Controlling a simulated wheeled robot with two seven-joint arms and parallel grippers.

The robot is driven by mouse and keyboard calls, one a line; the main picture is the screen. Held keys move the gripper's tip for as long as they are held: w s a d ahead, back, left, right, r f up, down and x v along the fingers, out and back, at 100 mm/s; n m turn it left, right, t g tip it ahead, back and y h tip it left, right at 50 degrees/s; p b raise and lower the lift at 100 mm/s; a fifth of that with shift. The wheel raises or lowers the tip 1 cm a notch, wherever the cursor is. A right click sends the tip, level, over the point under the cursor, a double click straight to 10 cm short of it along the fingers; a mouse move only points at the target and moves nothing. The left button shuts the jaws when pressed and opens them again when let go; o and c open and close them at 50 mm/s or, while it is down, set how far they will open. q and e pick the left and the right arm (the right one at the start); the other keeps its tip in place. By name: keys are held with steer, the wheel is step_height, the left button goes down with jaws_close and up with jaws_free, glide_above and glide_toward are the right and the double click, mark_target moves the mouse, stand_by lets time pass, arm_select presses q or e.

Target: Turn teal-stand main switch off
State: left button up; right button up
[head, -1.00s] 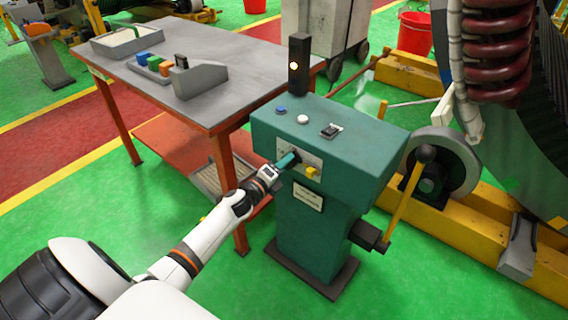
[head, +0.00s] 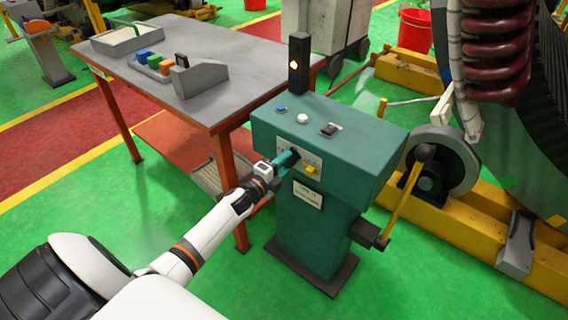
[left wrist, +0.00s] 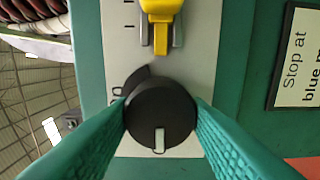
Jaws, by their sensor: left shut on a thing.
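The teal stand (head: 330,140) stands in the middle of the head view. A black rotary knob (left wrist: 160,115) with a white pointer mark sits on a pale plate (left wrist: 190,55) on its front face; I take it for the main switch. In the left wrist view its white mark points to the bottom of the picture. My left gripper (head: 286,158) reaches in from the left and its teal fingers are shut on the knob, one on each side. A yellow lever (head: 312,168) is beside the knob and also shows in the left wrist view (left wrist: 161,12). My right gripper is not in view.
A lamp post (head: 298,65) with a lit lamp stands on the stand's back edge. Buttons and a black switch (head: 331,129) are on its top. A yellow crank handle (head: 408,195) sticks up at its right side. A grey table (head: 230,60) is at the back left.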

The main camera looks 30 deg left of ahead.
arm_select(q)
steer(key=o, duration=1)
steer(key=shift+c, duration=0.2)
steer(key=s+a, duration=0.1)
steer(key=s, duration=1.1)
